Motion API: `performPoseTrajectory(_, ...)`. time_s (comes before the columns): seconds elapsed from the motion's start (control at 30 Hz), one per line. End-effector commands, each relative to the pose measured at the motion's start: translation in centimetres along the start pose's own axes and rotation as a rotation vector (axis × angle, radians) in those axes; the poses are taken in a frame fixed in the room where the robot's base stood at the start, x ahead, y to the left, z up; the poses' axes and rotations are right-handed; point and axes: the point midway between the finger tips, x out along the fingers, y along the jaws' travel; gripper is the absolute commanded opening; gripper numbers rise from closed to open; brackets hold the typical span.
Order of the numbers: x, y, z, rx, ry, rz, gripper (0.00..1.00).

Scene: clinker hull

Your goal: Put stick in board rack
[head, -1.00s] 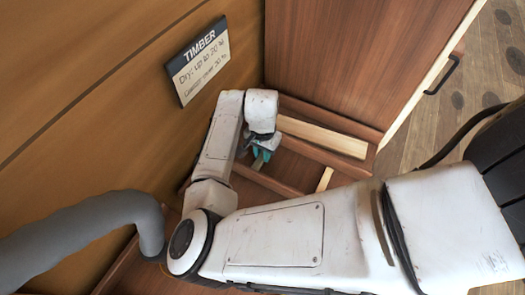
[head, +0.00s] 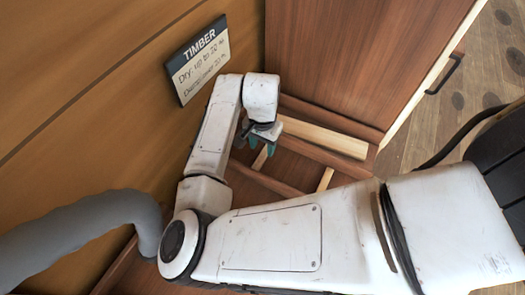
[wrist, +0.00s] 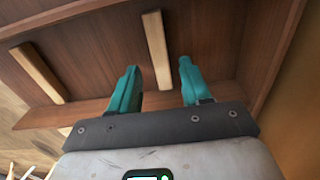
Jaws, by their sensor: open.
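The board rack (head: 262,182) is a dark reddish-brown wooden frame with dividers, below the TIMBER sign in the head view. A short pale stick (head: 260,159) lies in it just below my gripper (head: 262,143). In the wrist view this stick (wrist: 156,48) runs away from me, seen between and beyond the teal fingers of my gripper (wrist: 157,66). The fingers are spread, with gaps between them and the stick. A second short pale stick (head: 325,179) lies to the right in the rack; it also shows in the wrist view (wrist: 37,73), at the left.
A longer pale board (head: 323,136) lies in the rack's back slot. The TIMBER sign (head: 199,60) hangs on the wooden wall at left. A tall brown panel (head: 360,60) stands behind the rack. A grey hose-like tube (head: 90,232) curves at lower left.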

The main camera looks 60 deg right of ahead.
Motion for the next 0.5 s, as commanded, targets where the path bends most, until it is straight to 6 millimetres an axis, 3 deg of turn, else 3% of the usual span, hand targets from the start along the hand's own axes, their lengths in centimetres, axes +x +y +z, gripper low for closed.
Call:
performPoseTrajectory(0.3,-5.9,0.0,-0.1,0.002,0.001,-0.003,0.48)
performPoseTrajectory(0.5,-7.6,0.0,0.0,0.002,-0.001,-0.001,0.48)
